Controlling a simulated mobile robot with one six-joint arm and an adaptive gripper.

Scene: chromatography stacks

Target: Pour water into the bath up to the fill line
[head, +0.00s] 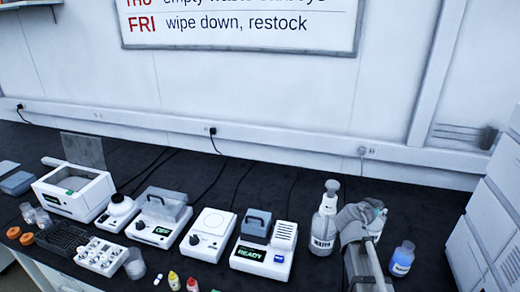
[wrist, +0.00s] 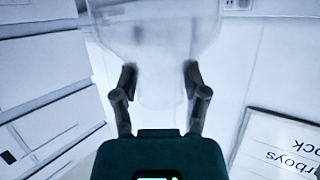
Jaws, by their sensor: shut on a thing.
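The likely bath is a white open box (head: 75,192) with a raised clear lid, at the left of the bench in the head view. Its fill line and water level are too small to make out. My gripper (head: 362,215) is at the right of the bench, far from the box. In the wrist view my gripper (wrist: 160,75) is shut on a clear vessel (wrist: 155,30), with a finger on each side of its narrower part. The vessel (head: 378,222) is partly hidden behind my gripper in the head view. Its contents are unclear.
A bottle labelled water (head: 323,232) stands just left of my gripper, and a blue-liquid bottle (head: 402,260) to its right. Several instruments, including one reading READY (head: 262,262), line the bench between gripper and box. Small vials (head: 174,280) stand at the front. White cabinets (head: 490,225) bound the right.

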